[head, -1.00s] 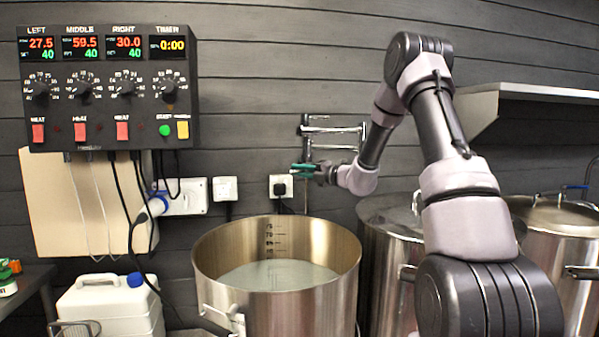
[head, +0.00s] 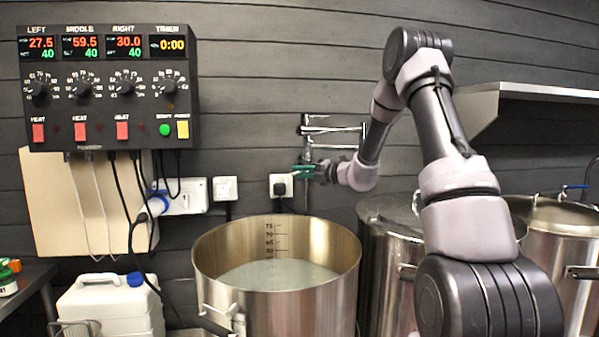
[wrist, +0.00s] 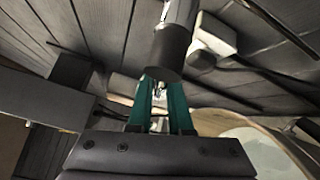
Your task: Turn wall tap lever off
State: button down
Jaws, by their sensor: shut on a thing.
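In the wrist view, the green fingers (wrist: 160,104) are shut on a small shiny metal piece, the tap lever (wrist: 159,95). Most of the lever is hidden by the fingers, so its angle is hard to tell. A dark cylinder with a chrome body, part of the tap (wrist: 173,48), stands just beyond the fingertips.
An open steel pot (head: 277,304) with liquid stands below my gripper. Lidded pots (head: 555,218) stand to the right, under a steel shelf (head: 540,92). A control panel (head: 108,90) hangs at left. A socket with a black plug (head: 281,186) is close below my gripper.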

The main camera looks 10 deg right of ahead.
jog(key=shift+d+f+n+g+h, duration=0.2)
jog(key=shift+f+n+g+h, duration=0.35)
jog(key=shift+n+h, duration=0.2)
jog(key=shift+d+f+n+g+h, duration=0.4)
jog(key=shift+d+n+h, duration=0.5)
jog(key=shift+h, duration=0.55)
jog(key=shift+d+f+n+g+h, duration=0.3)
jog(key=shift+d+f+n+h, duration=0.25)
jog(key=shift+n+h, duration=0.7)
jog(key=shift+d+f+n+g+h, duration=0.35)
jog(key=shift+d+n+h, duration=0.5)
jog(key=shift+h, duration=0.8)
jog(key=shift+d, duration=0.1)
jog(key=c, duration=0.8)
grip_release()
jog(key=shift+c, duration=0.2)
